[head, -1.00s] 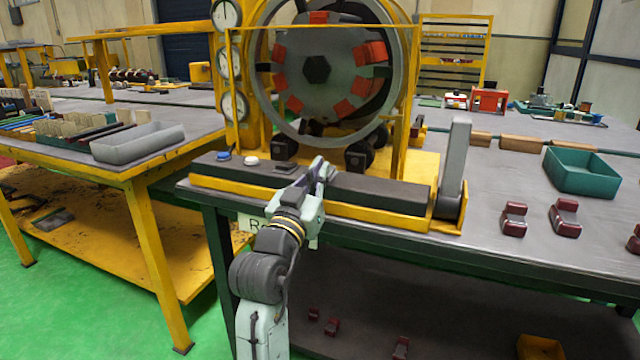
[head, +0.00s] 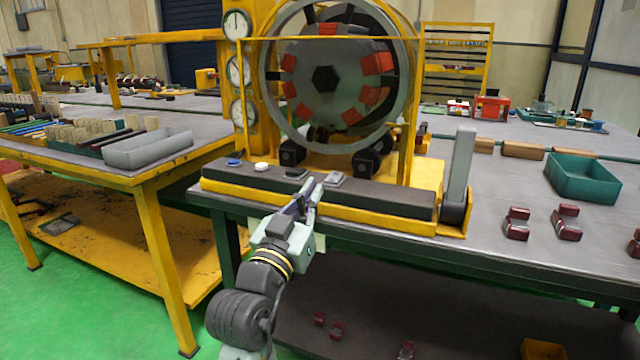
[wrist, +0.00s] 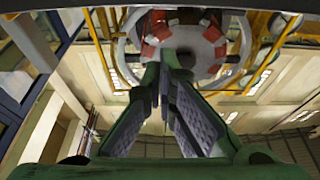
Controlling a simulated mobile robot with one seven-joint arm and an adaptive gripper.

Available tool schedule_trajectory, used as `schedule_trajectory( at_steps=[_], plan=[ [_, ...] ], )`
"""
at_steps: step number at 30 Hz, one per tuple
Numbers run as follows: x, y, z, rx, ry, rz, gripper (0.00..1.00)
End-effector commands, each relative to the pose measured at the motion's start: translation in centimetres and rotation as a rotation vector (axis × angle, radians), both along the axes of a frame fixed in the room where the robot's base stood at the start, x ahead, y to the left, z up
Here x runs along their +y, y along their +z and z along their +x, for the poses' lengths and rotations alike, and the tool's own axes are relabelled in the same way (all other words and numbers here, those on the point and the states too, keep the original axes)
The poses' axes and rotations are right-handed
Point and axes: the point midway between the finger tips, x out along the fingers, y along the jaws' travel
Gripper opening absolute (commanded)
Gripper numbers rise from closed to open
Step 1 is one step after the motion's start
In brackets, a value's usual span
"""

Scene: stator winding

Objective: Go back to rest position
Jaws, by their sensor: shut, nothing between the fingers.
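My gripper (head: 310,190) is in front of the black control bar of the winding machine, near its middle. It is shut and empty. In the wrist view my gripper (wrist: 167,60) shows its two green fingers with grey pads, their tips near each other. The stator (head: 327,80), a grey disc with orange-red coils and a black hub, sits in the ring of the machine behind the gripper. The stator also shows upside down in the wrist view (wrist: 187,38).
The control bar carries a blue button (head: 233,163), a white button (head: 261,166) and grey plates. A grey lever (head: 459,170) stands at its right end. A teal bin (head: 582,178) and several dark red parts (head: 517,223) lie on the right table. A grey tray (head: 148,150) is on the left table.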

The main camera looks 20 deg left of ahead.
Motion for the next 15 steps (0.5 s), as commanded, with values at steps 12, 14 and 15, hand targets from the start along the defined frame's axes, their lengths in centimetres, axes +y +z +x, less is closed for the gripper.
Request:
schedule_trajectory(
  at_steps=[12, 14, 15],
  plan=[
    [0.04, -0.53, -1.06, 0.0, 0.0, 0.0, 0.0],
    [0.04, -0.54, -1.06, 0.0, 0.0, 0.0, 0.0],
    [0.04, -0.53, -1.05, 0.001, 0.0, 0.0, 0.0]
  ],
)
